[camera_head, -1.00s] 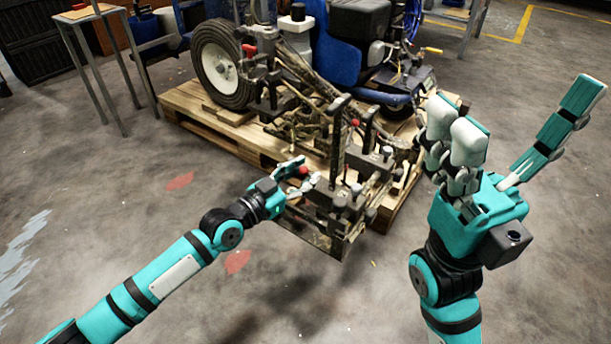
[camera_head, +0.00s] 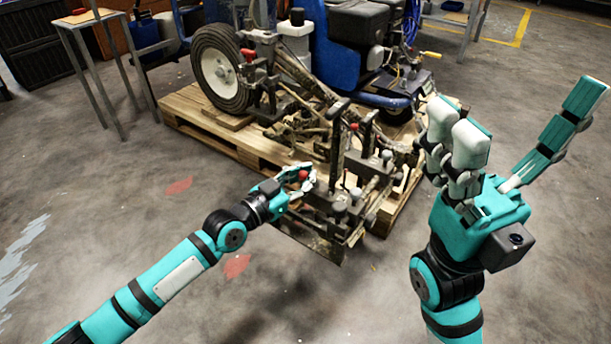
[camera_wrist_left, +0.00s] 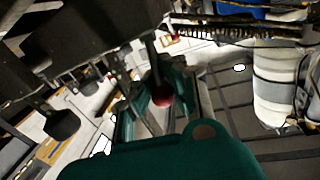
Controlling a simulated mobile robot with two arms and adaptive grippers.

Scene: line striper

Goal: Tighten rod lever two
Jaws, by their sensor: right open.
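The line striper's front linkage carries several levers. A lever with a small red knob (camera_head: 303,175) stands at its near left side. My left gripper (camera_head: 302,181) is at this knob, with its fingers on either side of it. In the left wrist view the red knob (camera_wrist_left: 162,96) sits between the fingers (camera_wrist_left: 160,104); whether both touch it is unclear. Another red-tipped lever (camera_head: 248,54) stands further back, beside the wheel. My right gripper (camera_head: 520,130) is open and empty, raised at the right, apart from the machine.
The striper stands on a wooden pallet (camera_head: 208,138). Its black tyre (camera_head: 222,68) and blue body are behind the linkage. Upright metal posts (camera_head: 336,140) rise just right of my left gripper. A small table (camera_head: 88,18) is at the back left.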

